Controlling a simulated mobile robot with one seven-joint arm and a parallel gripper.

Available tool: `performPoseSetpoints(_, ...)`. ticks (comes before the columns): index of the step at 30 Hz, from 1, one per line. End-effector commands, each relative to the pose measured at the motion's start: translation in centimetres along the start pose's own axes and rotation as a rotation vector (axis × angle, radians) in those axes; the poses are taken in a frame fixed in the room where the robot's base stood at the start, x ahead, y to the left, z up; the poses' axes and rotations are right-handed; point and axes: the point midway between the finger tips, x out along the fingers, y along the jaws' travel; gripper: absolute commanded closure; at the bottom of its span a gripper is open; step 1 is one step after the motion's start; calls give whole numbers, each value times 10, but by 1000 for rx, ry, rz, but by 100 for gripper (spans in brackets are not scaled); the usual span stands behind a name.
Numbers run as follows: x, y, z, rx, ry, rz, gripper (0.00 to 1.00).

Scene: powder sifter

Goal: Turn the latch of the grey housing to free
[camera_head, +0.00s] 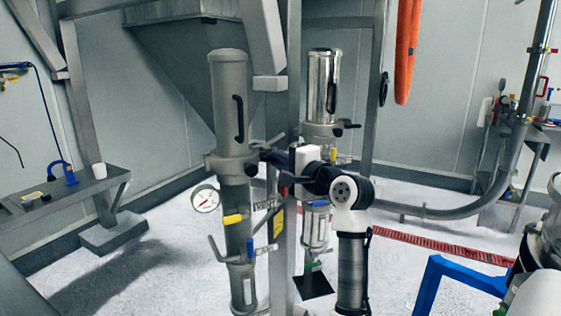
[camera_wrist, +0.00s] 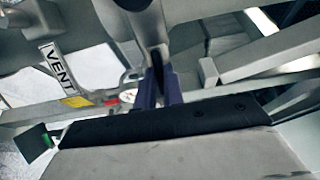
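The grey housing (camera_head: 230,105) is a tall, upright matte cylinder with a black handle, left of the middle in the head view. A clamp collar (camera_head: 228,163) sits at its lower end. My gripper (camera_head: 272,158) is at the right side of this collar, partly hidden behind the post and my wrist. In the wrist view the dark fingers of my gripper (camera_wrist: 161,90) stand close together. A grey lever (camera_wrist: 152,35), apparently the latch, reaches down to the fingertips. I cannot tell whether the fingers grip it or only stand around it.
A shiny steel housing (camera_head: 322,88) stands behind on the right. A grey post (camera_head: 293,70) rises beside my gripper. A VENT label (camera_wrist: 58,66) shows in the wrist view.

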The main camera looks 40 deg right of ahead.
Motion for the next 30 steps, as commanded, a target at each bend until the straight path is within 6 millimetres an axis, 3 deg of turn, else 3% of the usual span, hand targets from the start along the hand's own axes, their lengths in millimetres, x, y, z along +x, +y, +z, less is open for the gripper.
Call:
performPoseSetpoints(14, 0, 0, 0, -53, -1, 12, 100)
performPoseSetpoints(30, 0, -3, 1, -477, -2, 106, 100)
